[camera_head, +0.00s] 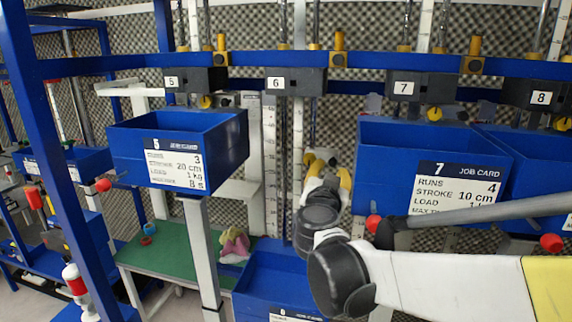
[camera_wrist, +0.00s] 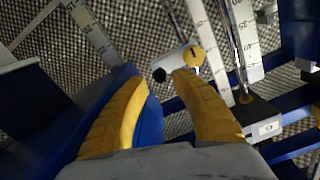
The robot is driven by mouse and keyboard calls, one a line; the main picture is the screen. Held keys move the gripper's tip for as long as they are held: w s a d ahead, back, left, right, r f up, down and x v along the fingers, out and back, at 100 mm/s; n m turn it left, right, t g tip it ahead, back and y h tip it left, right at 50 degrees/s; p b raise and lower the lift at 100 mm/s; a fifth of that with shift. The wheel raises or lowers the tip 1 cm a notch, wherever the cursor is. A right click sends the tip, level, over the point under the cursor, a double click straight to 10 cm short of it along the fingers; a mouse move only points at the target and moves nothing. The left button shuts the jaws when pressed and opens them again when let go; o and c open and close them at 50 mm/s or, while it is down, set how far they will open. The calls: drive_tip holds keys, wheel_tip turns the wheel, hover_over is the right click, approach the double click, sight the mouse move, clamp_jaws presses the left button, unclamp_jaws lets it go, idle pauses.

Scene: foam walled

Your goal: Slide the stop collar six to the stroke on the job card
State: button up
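My gripper (camera_head: 328,168) is in front of the station 6 rod, below the black block labelled 6 (camera_head: 280,82). In the wrist view its two yellow fingers (camera_wrist: 160,86) are spread apart. A small pale collar (camera_wrist: 178,62) with a yellow disc and a black knob lies just beyond the fingertips, its knob near the gap. I cannot tell whether the fingers touch it. The white scale strip (camera_wrist: 243,40) runs beside its rod. The job card of station 6 (camera_head: 290,316) is cut off at the lower edge, so its stroke value cannot be read.
Blue bin 5 (camera_head: 122,150) is left of my gripper and blue bin 7 (camera_head: 380,140) is close on its right. The station 6 bin (camera_head: 262,262) is below. Blue rails and yellow knobs cross above. A green bench (camera_head: 165,262) stands lower left.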

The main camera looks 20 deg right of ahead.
drive_tip(key=v, duration=0.7)
drive_tip(key=shift+s+a, duration=0.15)
drive_tip(key=shift+s, duration=0.05)
